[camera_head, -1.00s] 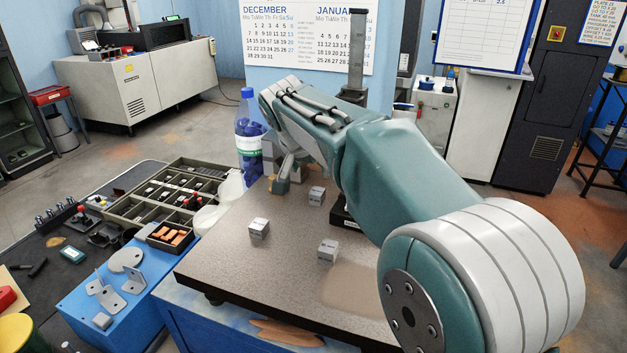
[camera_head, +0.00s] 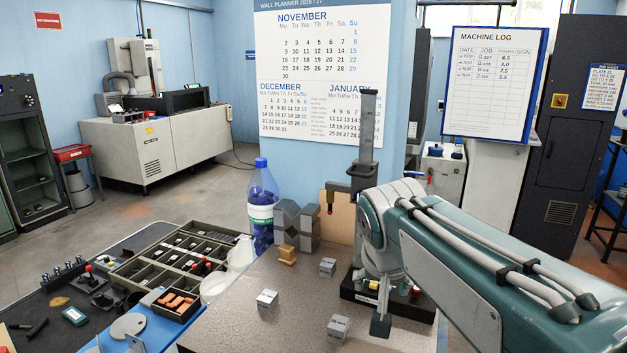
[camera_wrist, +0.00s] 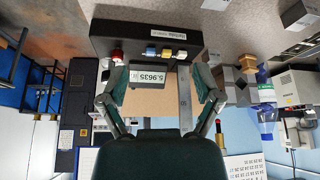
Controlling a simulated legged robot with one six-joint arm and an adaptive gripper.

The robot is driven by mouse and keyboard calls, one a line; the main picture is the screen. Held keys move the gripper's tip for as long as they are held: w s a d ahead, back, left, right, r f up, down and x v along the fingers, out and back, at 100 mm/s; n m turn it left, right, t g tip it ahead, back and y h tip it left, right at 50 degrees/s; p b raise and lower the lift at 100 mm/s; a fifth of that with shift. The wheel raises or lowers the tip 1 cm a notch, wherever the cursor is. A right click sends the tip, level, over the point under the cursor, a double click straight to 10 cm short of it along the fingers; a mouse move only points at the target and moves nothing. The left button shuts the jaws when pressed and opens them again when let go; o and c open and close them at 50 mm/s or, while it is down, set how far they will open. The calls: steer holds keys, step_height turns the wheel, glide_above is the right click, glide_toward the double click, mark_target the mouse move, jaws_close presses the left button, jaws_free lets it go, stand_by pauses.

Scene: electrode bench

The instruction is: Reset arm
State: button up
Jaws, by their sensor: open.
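My gripper (camera_head: 381,322) hangs at the right of the granite plate (camera_head: 235,325), in front of the gauge stand (camera_head: 366,135). In the wrist view my gripper (camera_wrist: 160,95) shows two fingers spread wide apart with nothing between them. Behind them is the stand's black base (camera_wrist: 145,40) with coloured buttons and a small digital readout (camera_wrist: 146,77). My arm comes in from the right in the head view and hides part of the stand. Three small grey cubes lie apart on the plate: a left one (camera_head: 267,299), a back one (camera_head: 327,267) and a front one (camera_head: 338,328).
A metal V-block (camera_head: 298,226), a brass-coloured piece (camera_head: 287,255) and a blue-capped bottle (camera_head: 262,208) stand at the plate's back. A compartment tray (camera_head: 150,262) lies to the left. The plate's front left is clear.

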steer(key=shift+n+y, duration=0.4)
steer(key=shift+n, duration=0.1)
steer(key=s+d+f, duration=0.1)
steer(key=s, duration=0.2)
steer(key=s+d+f, duration=0.1)
steer(key=s, duration=0.2)
steer(key=s+d+f, duration=0.1)
steer(key=s, duration=0.2)
steer(key=shift+s+f, duration=0.15)
steer(key=shift+s, duration=0.1)
steer(key=s+d+f+n, duration=0.1)
steer(key=s+f, duration=0.4)
steer(key=s, duration=0.2)
steer(key=shift+s+d+f, duration=0.2)
steer(key=shift+s+f, duration=0.1)
steer(key=shift+s, duration=0.1)
